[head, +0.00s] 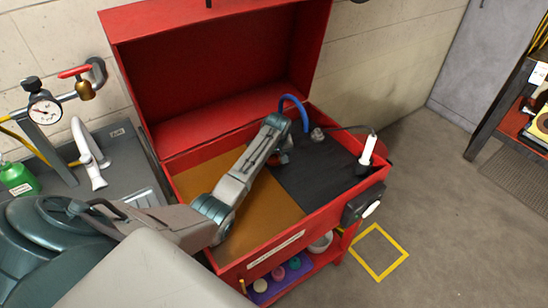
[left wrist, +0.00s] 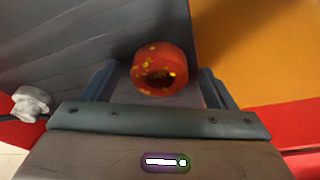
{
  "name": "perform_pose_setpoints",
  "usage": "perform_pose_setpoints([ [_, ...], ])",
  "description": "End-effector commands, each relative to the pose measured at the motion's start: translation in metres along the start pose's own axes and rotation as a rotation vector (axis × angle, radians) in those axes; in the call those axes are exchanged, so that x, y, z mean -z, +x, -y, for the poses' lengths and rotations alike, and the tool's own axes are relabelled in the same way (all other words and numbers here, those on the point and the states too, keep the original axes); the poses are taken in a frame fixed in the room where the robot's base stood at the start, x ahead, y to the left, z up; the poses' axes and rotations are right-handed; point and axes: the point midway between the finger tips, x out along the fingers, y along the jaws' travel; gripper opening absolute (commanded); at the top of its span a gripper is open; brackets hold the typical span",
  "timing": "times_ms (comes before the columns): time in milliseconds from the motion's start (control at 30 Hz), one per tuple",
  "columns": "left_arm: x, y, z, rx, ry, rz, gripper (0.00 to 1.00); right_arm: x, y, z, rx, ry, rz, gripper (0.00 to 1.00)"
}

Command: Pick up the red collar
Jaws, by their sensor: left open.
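The red collar (left wrist: 160,68) shows in the left wrist view as a short red ring with yellow specks and a dark hole facing the camera. It lies on the dark grey part of the red cabinet's floor. My left gripper (head: 283,150) is open, with one finger on each side of the collar in the left wrist view; I cannot tell whether they touch it. In the head view the gripper reaches into the red cabinet and mostly hides the collar. My right gripper is not in view.
The red cabinet (head: 340,206) has a raised lid (head: 215,75) and a tan and dark floor. A blue hose (head: 297,104), a grey metal fitting (head: 317,134) and a white upright lamp-like piece (head: 368,149) stand near its back and right. A sink counter is at left.

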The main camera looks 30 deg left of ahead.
Motion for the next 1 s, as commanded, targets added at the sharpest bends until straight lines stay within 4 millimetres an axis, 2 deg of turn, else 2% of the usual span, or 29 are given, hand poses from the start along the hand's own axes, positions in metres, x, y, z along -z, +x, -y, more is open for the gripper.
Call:
perform_pose_setpoints([
  [167, 0.000, 0.000, 0.000, 0.000, 0.000, 0.000, 0.79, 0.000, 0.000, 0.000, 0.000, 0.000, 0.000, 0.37],
  [200, 0.000, 0.000, 0.000, 0.000, 0.000, 0.000, 0.75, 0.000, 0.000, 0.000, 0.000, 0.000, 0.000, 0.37],
  [400, 0.000, 0.000, 0.000, 0.000, 0.000, 0.000, 0.36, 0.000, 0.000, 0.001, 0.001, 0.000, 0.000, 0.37],
  [500, 0.001, -0.001, 0.000, -0.001, 0.000, -0.002, 0.20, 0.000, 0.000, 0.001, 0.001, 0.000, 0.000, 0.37],
  [767, 0.002, -0.004, -0.001, -0.002, 0.000, -0.003, 0.20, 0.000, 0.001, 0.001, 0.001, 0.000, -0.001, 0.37],
  [867, 0.006, -0.014, -0.001, -0.003, -0.001, -0.005, 0.20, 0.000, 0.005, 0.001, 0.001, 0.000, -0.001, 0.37],
  [1000, 0.013, -0.040, -0.001, -0.004, -0.001, -0.006, 0.20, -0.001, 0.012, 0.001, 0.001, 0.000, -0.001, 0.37],
])
